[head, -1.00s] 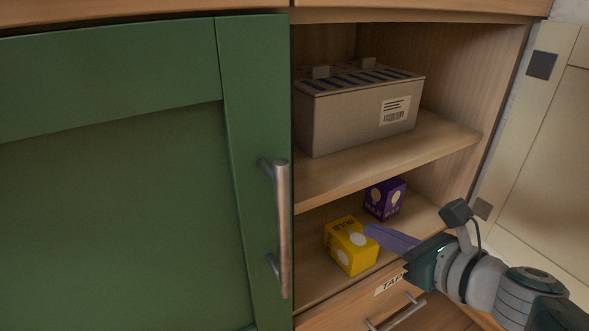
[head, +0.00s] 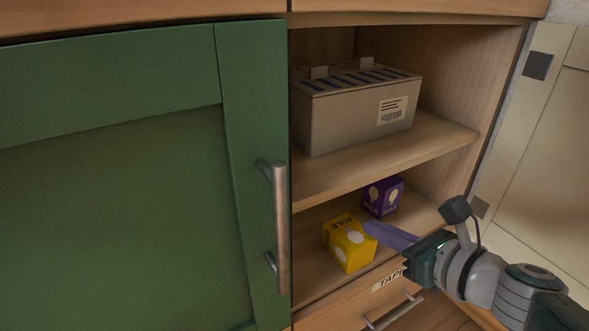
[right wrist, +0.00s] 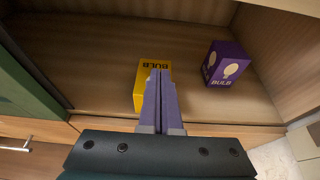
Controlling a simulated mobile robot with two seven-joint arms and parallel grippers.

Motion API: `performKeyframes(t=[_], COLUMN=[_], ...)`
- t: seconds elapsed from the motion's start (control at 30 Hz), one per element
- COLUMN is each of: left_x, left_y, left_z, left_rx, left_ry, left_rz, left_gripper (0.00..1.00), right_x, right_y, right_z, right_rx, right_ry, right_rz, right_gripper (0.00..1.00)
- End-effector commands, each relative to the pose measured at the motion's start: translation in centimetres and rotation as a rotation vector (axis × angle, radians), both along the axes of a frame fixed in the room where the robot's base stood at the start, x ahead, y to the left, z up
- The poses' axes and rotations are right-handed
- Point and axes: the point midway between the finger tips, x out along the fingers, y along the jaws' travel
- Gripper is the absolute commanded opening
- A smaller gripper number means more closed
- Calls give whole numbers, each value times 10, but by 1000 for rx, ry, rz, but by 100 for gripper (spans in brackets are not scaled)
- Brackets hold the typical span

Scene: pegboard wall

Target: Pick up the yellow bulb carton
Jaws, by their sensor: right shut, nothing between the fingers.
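The yellow bulb carton (head: 349,243) sits on the lower shelf of the open cabinet, near its front edge. It also shows in the right wrist view (right wrist: 140,88), partly hidden behind my fingers. My right gripper (head: 371,229) is shut and empty, its purple fingers pressed together. In the head view the fingertips are at the carton's right side. In the right wrist view the shut fingers (right wrist: 160,75) overlap the carton's right part; I cannot tell whether they touch it. My left gripper is not in view.
A purple bulb carton (head: 383,197) stands behind and right of the yellow one. A grey-brown box (head: 350,125) sits on the upper shelf (head: 440,141). A green door (head: 110,190) with a handle covers the left. A drawer (head: 345,306) lies below the lower shelf.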

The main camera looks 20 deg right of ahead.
Motion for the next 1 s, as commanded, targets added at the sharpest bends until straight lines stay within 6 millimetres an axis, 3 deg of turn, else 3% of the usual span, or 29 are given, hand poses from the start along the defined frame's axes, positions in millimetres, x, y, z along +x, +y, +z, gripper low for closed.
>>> performKeyframes(t=[0.03,0.23,0.5,0.7,0.87,1.0], left_x=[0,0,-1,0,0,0], left_y=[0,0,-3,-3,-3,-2], left_z=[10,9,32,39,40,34], left_rx=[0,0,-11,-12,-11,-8], left_ry=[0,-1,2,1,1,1], left_rz=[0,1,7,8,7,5], left_gripper=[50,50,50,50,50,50], right_x=[0,10,-57,-94,-107,-102], right_y=[0,13,5,2,1,-2], right_z=[10,9,10,9,8,-4], right_rx=[0,2,1,0,0,6], right_ry=[0,-1,5,2,7,98], right_rz=[0,3,1,1,5,34], right_gripper=[0,0,0,0,0,0])
